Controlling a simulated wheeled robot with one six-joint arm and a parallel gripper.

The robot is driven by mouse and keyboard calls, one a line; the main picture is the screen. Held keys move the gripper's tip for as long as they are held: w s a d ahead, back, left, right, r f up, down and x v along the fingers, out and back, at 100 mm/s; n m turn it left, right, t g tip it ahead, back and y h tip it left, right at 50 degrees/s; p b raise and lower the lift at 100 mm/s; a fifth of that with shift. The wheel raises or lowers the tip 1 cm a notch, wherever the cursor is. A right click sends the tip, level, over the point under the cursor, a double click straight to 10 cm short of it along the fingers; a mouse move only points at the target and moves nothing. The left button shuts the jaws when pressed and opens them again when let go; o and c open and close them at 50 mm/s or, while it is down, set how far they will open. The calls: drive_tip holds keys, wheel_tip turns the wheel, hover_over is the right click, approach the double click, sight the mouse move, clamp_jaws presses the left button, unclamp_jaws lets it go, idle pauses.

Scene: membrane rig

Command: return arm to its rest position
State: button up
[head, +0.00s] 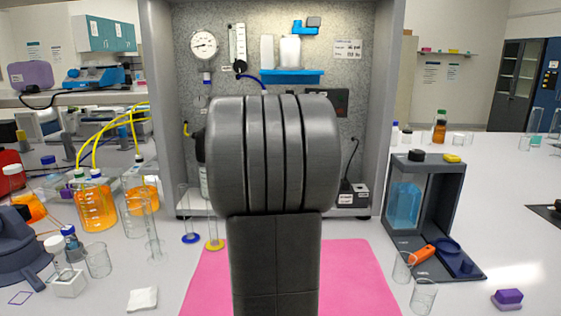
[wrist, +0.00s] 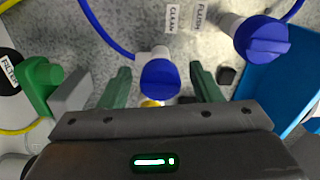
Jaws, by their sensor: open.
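My arm (head: 274,200) stands upright in the middle of the head view and hides the centre of the membrane rig (head: 382,120); my gripper is hidden behind it there. In the wrist view my gripper (wrist: 159,68) has its two green fingers apart. A blue knob (wrist: 160,80) shows between the fingers; I cannot tell whether either finger touches it. A second blue knob (wrist: 262,38) is at the upper right, near the CLEAN and FLUSH labels (wrist: 197,15). A green handle (wrist: 40,78) is at the left, beside the FILTER label.
A pressure gauge (head: 204,44) and a blue shelf (head: 292,76) are on the rig's back panel. Orange bottles (head: 96,208) and glassware crowd the left bench. A dark stand (head: 452,215) and beakers are at the right. The pink mat (head: 358,285) looks clear where visible.

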drive_tip(key=n+p, duration=0.1)
drive_tip(key=n, duration=0.3)
drive_tip(key=shift+r, duration=0.1)
drive_tip(key=n+p, duration=0.1)
drive_tip(key=n, duration=0.4)
drive_tip(key=shift+p, duration=0.4)
drive_tip(key=n+p, duration=0.2)
drive_tip(key=n, duration=0.2)
drive_tip(key=shift+n+p, duration=0.3)
drive_tip(key=n+p, duration=0.1)
drive_tip(key=n, duration=0.1)
drive_tip(key=shift+w+n+p, duration=0.1)
drive_tip(key=shift+n+p, duration=0.25)
drive_tip(key=shift+n, duration=0.55)
drive_tip(key=shift+f, duration=0.2)
